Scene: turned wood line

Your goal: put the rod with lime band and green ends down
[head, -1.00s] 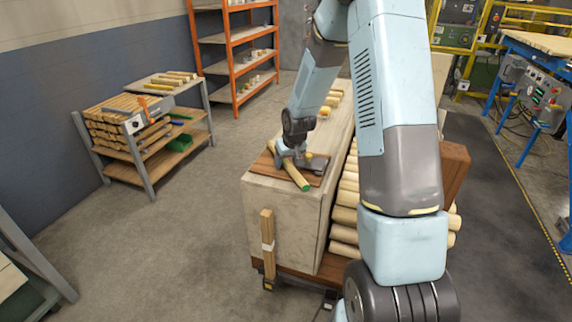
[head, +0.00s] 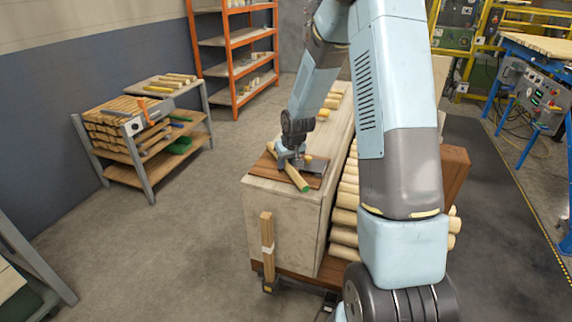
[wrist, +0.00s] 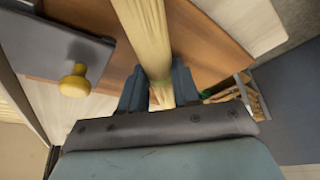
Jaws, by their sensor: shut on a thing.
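The pale wooden rod (head: 299,179) has a green near end in the head view. It lies slantwise over a brown board (head: 257,169) on the near end of a pale bench. My gripper (head: 290,158) is shut on the rod near its middle. In the wrist view the rod (wrist: 149,40) runs between the two blue-grey fingers (wrist: 160,92). I cannot tell whether the rod touches the board. The lime band and the far end are not visible.
A dark plate (wrist: 55,45) with a yellow knob (wrist: 75,82) sits beside the rod on the board. More wooden pieces (head: 332,101) lie farther along the bench. Stacked rods (head: 345,217) stand to its right. A shelf table (head: 152,149) is at the left, with clear floor between.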

